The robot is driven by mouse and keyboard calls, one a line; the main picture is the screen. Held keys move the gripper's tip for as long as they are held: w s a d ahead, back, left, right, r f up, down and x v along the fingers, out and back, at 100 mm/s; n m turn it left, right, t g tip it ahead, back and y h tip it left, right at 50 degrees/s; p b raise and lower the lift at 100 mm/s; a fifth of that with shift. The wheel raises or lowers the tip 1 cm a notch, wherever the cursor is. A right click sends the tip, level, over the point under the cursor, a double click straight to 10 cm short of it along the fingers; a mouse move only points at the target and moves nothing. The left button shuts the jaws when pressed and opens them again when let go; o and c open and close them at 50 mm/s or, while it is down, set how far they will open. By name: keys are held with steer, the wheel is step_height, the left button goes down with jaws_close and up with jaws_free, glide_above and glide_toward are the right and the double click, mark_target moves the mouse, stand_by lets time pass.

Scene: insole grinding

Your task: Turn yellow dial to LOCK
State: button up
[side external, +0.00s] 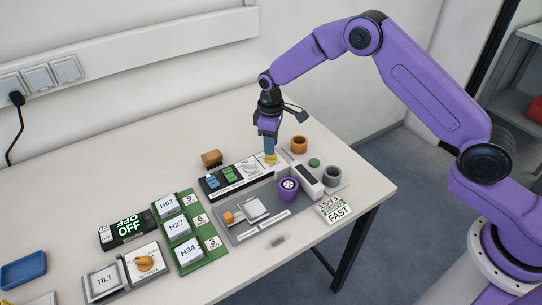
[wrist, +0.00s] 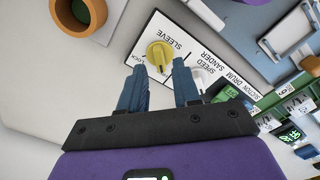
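The yellow dial (wrist: 158,53) sits on a white panel (wrist: 190,45) lettered SLEEVE, with a LOCK mark at its edge near the dial. In the side external view the dial (side external: 271,158) is at the panel's far right end, partly hidden by my gripper. My gripper (side external: 269,146) points down just above the dial. In the wrist view the blue fingers of my gripper (wrist: 158,72) are apart with nothing between them, and the dial is just beyond the tips. I cannot tell which mark the dial points to.
A white knob (wrist: 198,77) stands beside the right finger, by the SPEED lettering. The table's right edge is near; the table behind the panel is mostly clear.

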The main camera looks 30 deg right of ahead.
steer(key=shift+f, duration=1.75)
steer(key=shift+r, duration=0.1)
jaws_close()
steer(key=m, duration=1.2)
steer(key=shift+m, duration=0.3)
